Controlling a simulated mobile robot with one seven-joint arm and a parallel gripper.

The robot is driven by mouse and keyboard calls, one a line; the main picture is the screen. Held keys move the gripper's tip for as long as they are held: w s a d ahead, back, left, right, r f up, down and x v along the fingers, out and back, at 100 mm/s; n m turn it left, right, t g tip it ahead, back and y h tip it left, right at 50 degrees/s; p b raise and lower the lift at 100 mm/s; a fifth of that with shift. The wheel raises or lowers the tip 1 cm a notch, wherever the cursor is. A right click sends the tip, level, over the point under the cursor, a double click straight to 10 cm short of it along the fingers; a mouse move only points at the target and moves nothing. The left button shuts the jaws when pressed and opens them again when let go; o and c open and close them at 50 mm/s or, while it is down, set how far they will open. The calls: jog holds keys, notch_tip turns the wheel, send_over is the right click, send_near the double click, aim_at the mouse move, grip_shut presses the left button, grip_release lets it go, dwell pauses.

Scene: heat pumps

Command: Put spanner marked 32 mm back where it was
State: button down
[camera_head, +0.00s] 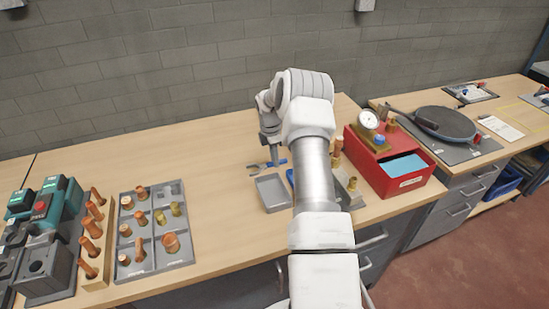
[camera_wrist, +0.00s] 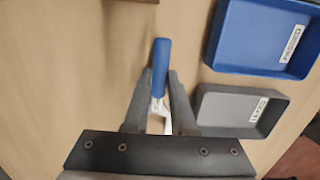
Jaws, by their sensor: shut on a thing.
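A spanner with a blue handle (camera_wrist: 161,60) and silver metal is between my gripper's fingers (camera_wrist: 158,92) in the wrist view. My gripper is shut on it, close over the wooden bench. The mark on the spanner is too small to read. In the head view the gripper (camera_head: 271,148) points down at the bench, and the spanner (camera_head: 265,168) shows below it, with its blue part to the right. I cannot tell whether the spanner touches the bench.
A grey tray (camera_head: 273,205) and a blue tray (camera_wrist: 225,62) lie right of the spanner. A red box (camera_head: 398,183) with a gauge stands further right. A grey compartment tray (camera_head: 176,262) with copper fittings is at the left. The bench between is clear.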

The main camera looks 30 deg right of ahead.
jog(key=shift+f, duration=0.25)
jog(key=c, duration=0.7)
grip_release()
jog(key=shift+c, duration=0.2)
